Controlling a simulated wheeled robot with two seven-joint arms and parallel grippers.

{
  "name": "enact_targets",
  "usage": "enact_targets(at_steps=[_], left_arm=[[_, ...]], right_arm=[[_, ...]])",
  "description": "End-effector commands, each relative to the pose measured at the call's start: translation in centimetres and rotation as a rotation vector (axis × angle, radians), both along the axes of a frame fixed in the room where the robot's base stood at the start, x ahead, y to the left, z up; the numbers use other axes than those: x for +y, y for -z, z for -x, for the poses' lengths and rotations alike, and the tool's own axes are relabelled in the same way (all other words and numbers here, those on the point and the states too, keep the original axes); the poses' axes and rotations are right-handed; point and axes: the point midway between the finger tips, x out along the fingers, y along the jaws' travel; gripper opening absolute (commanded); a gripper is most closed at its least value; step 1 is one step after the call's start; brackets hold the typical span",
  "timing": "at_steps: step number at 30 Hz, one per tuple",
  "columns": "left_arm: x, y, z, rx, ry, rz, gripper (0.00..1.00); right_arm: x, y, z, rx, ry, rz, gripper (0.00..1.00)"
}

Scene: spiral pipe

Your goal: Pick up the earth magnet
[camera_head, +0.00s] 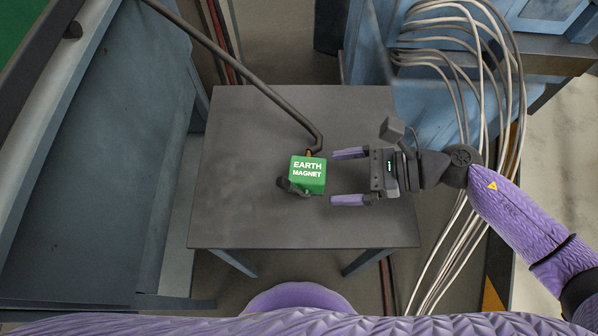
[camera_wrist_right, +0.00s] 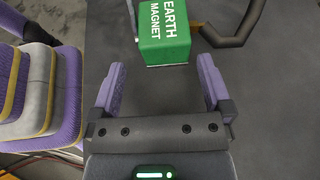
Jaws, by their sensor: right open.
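The earth magnet (camera_head: 307,174) is a green block with white "EARTH MAGNET" lettering, on the grey table in the head view. A dark pipe or cable meets it at the back, and a dark part shows at its lower left. My right gripper (camera_head: 333,177) is open just to the right of the block, its purple fingers pointing at it. In the right wrist view the block (camera_wrist_right: 165,38) lies just beyond and roughly between the fingertips (camera_wrist_right: 160,75), not between the fingers. My left gripper is not in view.
The grey table (camera_head: 250,220) is otherwise bare. A long dark rod (camera_head: 235,70) slants from the upper left down to the block. A blue metal structure (camera_head: 110,150) stands at the left. White cables (camera_head: 505,90) hang in loops by blue machinery at the upper right.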

Motion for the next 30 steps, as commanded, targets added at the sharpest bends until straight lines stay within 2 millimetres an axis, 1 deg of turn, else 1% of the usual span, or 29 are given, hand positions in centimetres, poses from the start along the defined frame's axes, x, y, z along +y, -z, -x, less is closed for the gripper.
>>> enact_targets(at_steps=[3, 9, 12, 17, 18, 20, 21, 23, 24, 29, 30], left_arm=[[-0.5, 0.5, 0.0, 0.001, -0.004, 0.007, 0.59], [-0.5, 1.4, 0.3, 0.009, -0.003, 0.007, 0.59], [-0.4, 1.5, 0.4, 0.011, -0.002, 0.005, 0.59], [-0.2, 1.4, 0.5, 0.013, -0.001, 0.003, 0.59], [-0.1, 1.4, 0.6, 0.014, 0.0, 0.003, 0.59], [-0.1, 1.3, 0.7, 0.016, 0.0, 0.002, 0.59], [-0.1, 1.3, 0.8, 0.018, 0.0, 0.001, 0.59], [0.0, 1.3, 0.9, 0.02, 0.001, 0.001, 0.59], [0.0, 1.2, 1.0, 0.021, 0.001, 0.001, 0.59], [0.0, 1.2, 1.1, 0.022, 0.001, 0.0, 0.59], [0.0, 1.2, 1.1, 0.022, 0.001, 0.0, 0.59]], right_arm=[[1.7, 0.6, -0.2, -0.001, -0.001, -0.003, 1.0], [5.5, 1.5, -0.6, 0.001, -0.001, -0.002, 1.0], [6.3, 1.7, -0.7, -0.001, 0.002, 0.0, 1.0], [6.3, 1.6, -0.7, -0.001, 0.003, 0.0, 1.0], [6.3, 1.6, -0.7, -0.001, 0.003, 0.0, 0.98], [6.3, 1.6, -0.7, 0.0, 0.003, 0.0, 0.85], [6.3, 1.6, -0.7, -0.001, 0.003, 0.0, 0.77], [6.3, 1.6, -0.7, 0.0, 0.003, 0.0, 0.64], [6.3, 1.6, -0.7, 0.0, 0.003, 0.0, 0.56], [6.3, 1.6, -0.7, 0.0, 0.002, 0.0, 0.22], [6.3, 1.6, -0.7, 0.0, 0.002, 0.0, 0.13]])
